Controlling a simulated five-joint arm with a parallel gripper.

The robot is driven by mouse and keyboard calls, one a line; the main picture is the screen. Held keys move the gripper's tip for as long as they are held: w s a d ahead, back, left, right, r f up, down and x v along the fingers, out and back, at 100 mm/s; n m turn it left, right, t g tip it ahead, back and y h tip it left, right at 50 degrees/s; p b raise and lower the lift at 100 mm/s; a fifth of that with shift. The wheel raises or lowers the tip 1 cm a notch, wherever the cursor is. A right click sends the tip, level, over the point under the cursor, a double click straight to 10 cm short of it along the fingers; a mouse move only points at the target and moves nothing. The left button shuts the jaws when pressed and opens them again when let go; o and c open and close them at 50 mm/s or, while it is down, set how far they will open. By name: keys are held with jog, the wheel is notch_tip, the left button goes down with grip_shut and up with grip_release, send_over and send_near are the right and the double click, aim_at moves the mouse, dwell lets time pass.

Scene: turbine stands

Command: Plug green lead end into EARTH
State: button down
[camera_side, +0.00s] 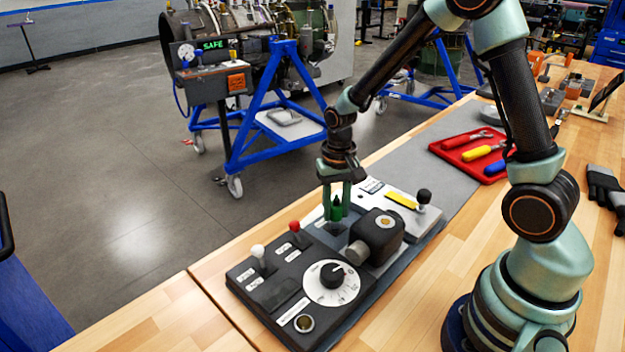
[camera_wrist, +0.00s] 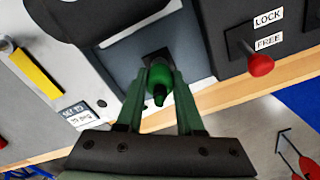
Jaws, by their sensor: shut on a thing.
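My gripper (camera_side: 336,213) points down over the dark grey panel between the lever box and the white panel. It is shut on the green lead end (camera_side: 337,207), which sits upright between the fingers. In the wrist view my gripper (camera_wrist: 161,72) holds the green lead end (camera_wrist: 164,78) by its two sides. Its far end lies over a dark square recess (camera_wrist: 153,56) in the grey panel (camera_wrist: 120,52). I cannot tell whether it is inside the recess or just above it. No EARTH label is readable, and no cable shows clearly.
A black control box with a white-topped lever (camera_side: 258,251), a red-topped lever (camera_side: 295,227) and a dial (camera_side: 332,276) stands in front. A black block (camera_side: 377,234) is close on the right.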

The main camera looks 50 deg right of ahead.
aim_at(336, 205)
jog(key=shift+f, duration=0.3)
jog(key=shift+s+f, duration=0.1)
jog(key=shift+f, duration=0.05)
jog(key=shift+c, duration=2.3)
grip_release()
jog(key=shift+o, duration=0.3)
jog(key=shift+o, duration=0.5)
jog(key=shift+r, duration=3.65)
